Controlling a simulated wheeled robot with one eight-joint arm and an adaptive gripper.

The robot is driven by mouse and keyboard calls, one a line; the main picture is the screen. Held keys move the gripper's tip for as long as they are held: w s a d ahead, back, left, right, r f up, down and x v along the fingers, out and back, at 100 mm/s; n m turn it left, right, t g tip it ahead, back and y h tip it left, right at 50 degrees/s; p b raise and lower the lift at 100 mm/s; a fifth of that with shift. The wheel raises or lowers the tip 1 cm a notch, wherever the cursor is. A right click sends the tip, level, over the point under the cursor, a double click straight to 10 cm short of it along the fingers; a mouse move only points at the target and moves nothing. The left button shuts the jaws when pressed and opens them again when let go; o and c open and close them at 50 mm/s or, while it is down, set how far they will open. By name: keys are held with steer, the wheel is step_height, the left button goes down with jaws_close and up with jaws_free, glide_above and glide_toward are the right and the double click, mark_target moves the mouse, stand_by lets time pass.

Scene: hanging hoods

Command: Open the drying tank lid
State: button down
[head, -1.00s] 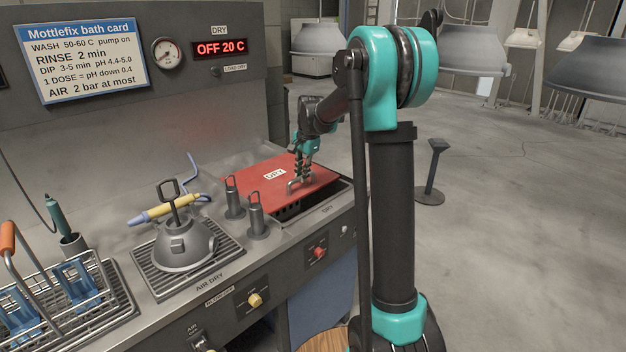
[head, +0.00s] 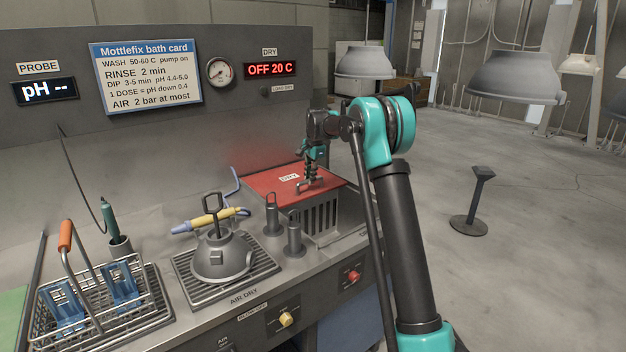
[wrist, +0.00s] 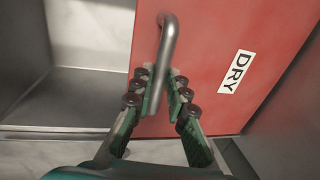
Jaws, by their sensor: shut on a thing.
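The red lid (head: 265,181) with a DRY label is on the drying tank, its front edge raised above the counter. A grey slotted panel (head: 322,218) shows beneath that edge. My gripper (head: 311,186) is at the lid's front, shut on its metal bar handle (head: 302,188). In the wrist view, the fingers of my gripper (wrist: 160,92) sit on both sides of the handle (wrist: 168,40), with the red lid (wrist: 205,60) behind it. The tank's inside is mostly hidden.
Two grey canisters (head: 294,238) stand left of the tank. A grey hood (head: 221,258) sits on the air-dry grate, and a wire basket (head: 100,305) is farther left. The display (head: 271,69) reads OFF 20 C. A post stand (head: 470,205) is on the open floor at right.

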steer(key=c, duration=1.5)
jaws_free()
steer(key=shift+r, duration=0.1)
steer(key=r, duration=0.4)
steer(key=s+d+r, duration=0.1)
steer(key=r, duration=0.2)
steer(key=s+r, duration=0.1)
steer(key=r, duration=0.3)
steer(key=shift+d+r, duration=0.2)
steer(key=shift+r, duration=0.1)
steer(key=s+d+f+n+t, duration=0.1)
steer(key=s+d+f+n, duration=0.4)
steer(key=s, duration=0.7)
steer(key=s+d+f+n, duration=0.1)
steer(key=s+d+f, duration=0.3)
steer(key=s+d, duration=0.5)
steer(key=s+d+f+n, duration=0.1)
steer(key=s+f, duration=0.3)
steer(key=s, duration=0.5)
steer(key=s+d+f+n+t, duration=0.1)
steer(key=s+f+n, duration=0.1)
steer(key=s+f, duration=0.3)
steer(key=s+d+f+n+h, duration=0.1)
steer(key=s+f, duration=0.4)
steer(key=s, duration=0.9)
steer(key=shift+d+n, duration=0.25)
steer(key=shift+n, duration=0.15)
